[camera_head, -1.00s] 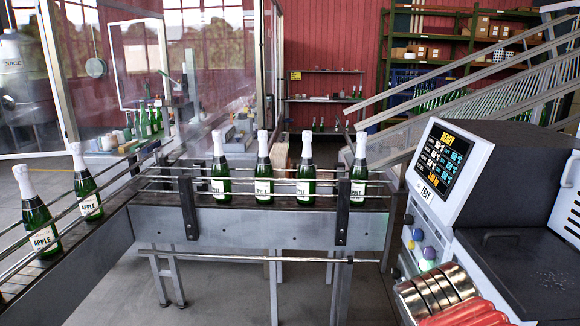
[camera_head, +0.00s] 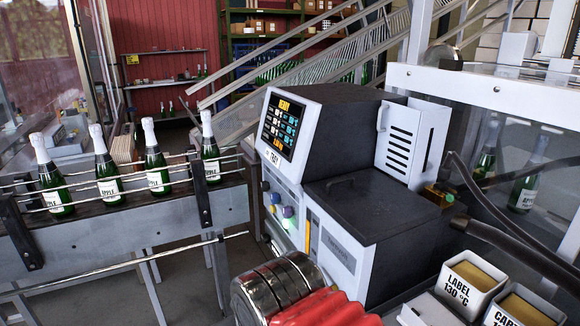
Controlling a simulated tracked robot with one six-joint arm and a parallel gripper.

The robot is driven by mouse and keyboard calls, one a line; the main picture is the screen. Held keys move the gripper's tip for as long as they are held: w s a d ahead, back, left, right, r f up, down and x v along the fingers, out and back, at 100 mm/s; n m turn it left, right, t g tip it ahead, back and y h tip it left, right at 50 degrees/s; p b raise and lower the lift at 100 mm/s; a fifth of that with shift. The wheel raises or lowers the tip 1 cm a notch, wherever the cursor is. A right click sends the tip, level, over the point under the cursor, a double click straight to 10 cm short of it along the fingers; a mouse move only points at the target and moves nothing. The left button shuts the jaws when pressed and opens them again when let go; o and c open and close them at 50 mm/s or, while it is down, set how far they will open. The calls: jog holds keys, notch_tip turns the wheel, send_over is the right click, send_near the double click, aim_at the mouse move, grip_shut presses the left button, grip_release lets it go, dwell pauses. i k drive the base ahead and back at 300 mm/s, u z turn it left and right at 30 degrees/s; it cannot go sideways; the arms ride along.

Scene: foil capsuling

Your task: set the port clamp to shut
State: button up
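I cannot make out the port clamp in this view, nor whether it is open or shut. A grey and black machine (camera_head: 345,120) with a lit screen (camera_head: 283,127) stands in the middle; the screen's top line reads READY. Coloured buttons (camera_head: 288,212) sit below the screen on its front. A small amber fitting (camera_head: 437,196) is at the machine's right side, near dark hoses (camera_head: 500,238); its details are too small to tell. My gripper is not in view.
Several green bottles with white tops (camera_head: 107,165) stand on a railed conveyor (camera_head: 110,228) at left. White pots marked LABEL 130 °C (camera_head: 462,288) and, partly cut off, CA (camera_head: 518,318) are at lower right. More bottles (camera_head: 525,185) stand behind clear panels.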

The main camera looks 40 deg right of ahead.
aim_at(451, 197)
jog(key=z, duration=2.1)
